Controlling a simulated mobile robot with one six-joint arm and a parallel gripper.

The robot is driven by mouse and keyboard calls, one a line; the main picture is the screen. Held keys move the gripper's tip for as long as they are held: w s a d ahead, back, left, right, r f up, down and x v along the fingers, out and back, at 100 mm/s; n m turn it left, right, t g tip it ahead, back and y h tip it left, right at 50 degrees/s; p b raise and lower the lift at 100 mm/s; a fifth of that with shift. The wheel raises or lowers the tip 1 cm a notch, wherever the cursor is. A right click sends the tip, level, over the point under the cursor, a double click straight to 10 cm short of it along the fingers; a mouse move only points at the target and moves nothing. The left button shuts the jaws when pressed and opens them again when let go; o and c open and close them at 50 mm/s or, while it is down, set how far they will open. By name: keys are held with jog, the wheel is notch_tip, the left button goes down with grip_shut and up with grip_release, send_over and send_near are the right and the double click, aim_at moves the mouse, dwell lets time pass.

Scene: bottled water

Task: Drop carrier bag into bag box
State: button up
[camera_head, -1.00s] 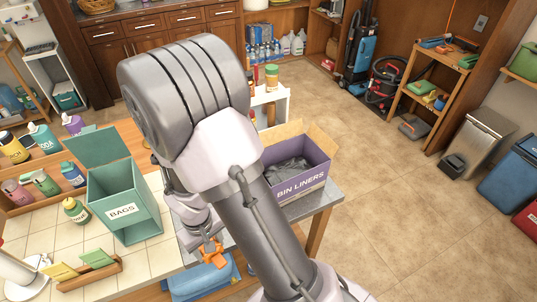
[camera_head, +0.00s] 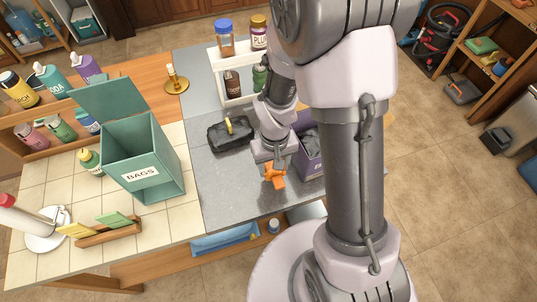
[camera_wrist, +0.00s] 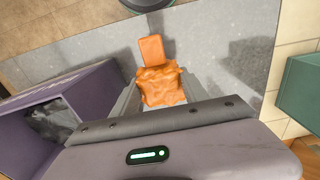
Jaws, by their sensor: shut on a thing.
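The orange carrier bag (camera_head: 273,176) is crumpled and hangs from my gripper (camera_head: 270,162), which is shut on it above the grey counter. In the wrist view the bag (camera_wrist: 160,86) sits between the jaws of my gripper (camera_wrist: 157,102), with a flat orange part sticking out beyond it. The bag box (camera_head: 142,165) is teal, labelled BAGS, and stands on the tiled counter to the left of my gripper. Its lid is up and its top is open. The box's side also shows at the right edge of the wrist view (camera_wrist: 300,90).
A purple bin liners box (camera_head: 311,158) stands close to the right of my gripper, partly hidden by my arm. A black tray-like item (camera_head: 230,134) lies behind-left on the grey counter (camera_head: 225,185). A small sorter (camera_head: 108,231) with coloured cards stands before the bag box.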

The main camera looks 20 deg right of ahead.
jog(key=w, duration=0.6)
jog(key=shift+w+d+f+b, duration=0.3)
jog(key=shift+w+f+b, duration=0.1)
jog(key=shift+w+f, duration=0.2)
jog(key=shift+w, duration=0.1)
jog(key=shift+f+b, duration=0.85)
jog(key=shift+f, duration=0.65)
jog(key=shift+f, duration=0.2)
jog(key=o, duration=1.3)
jog(key=shift+r, duration=0.1)
